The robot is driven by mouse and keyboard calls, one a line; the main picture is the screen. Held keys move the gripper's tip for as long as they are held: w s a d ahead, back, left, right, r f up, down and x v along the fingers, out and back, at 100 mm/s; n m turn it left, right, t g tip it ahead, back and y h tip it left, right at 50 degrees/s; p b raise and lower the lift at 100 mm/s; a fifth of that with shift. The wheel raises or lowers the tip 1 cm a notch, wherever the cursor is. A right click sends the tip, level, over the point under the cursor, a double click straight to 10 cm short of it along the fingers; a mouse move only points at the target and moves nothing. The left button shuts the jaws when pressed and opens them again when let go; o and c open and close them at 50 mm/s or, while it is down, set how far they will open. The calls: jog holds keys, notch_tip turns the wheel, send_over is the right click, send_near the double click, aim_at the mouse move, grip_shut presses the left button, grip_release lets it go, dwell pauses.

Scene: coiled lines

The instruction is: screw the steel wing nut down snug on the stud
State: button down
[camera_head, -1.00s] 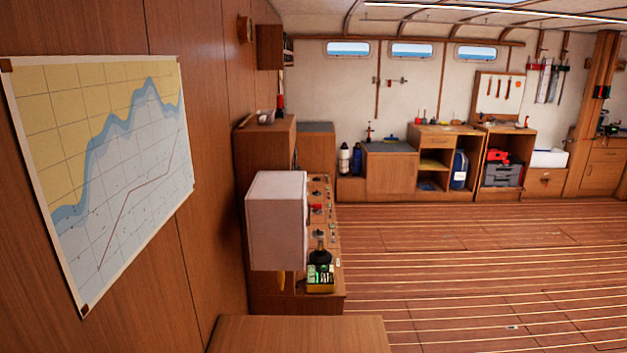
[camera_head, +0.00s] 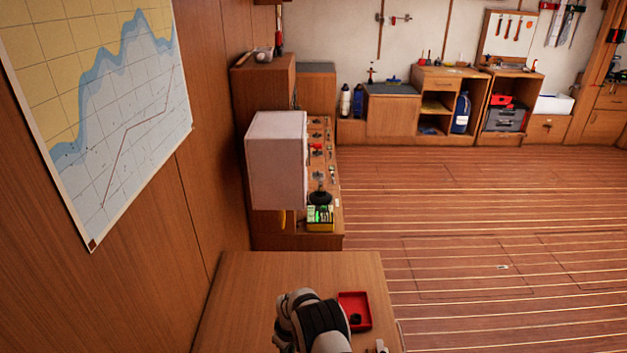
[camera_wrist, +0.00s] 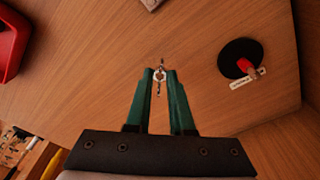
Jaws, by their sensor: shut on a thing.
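In the wrist view my gripper (camera_wrist: 160,78) has two green fingers, closed on a small shiny steel piece (camera_wrist: 159,74) at the tips. It looks like the wing nut, with a ring-like middle and thin bits sticking out above and below. A stud cannot be made out clearly, and I cannot tell whether the nut is on one. A black disc (camera_wrist: 232,52) with a red piece on it lies on the wooden bench right of the fingers, beside a small white label (camera_wrist: 244,83). In the head view my arm hides the fingertips and the nut.
A red tray (camera_head: 366,312) with a dark thing in it stands right of my arm on the bench (camera_head: 270,280); it also shows at the wrist view's left edge (camera_wrist: 8,42). A small pale thing (camera_wrist: 151,3) is at the top. Bare wood surrounds the fingers.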

jog(key=s+d+r+m, duration=0.1)
jog(key=s+d+r, duration=0.1)
jog(key=d, duration=0.1)
jog(key=s+d+r+m, duration=0.2)
jog(key=s+d+r, duration=0.1)
jog(key=s+d+r+m, duration=0.1)
jog(key=s+d+r, duration=0.1)
jog(key=d, duration=0.1)
jog(key=shift+s+d+r, duration=0.1)
jog(key=shift+s+r, duration=0.05)
jog(key=shift+s, duration=0.2)
jog(key=shift+s+d+m, duration=0.15)
jog(key=shift+s+m, duration=0.05)
jog(key=shift+m, duration=0.1)
jog(key=shift+f, duration=2.95)
jog(key=shift+f, duration=0.15)
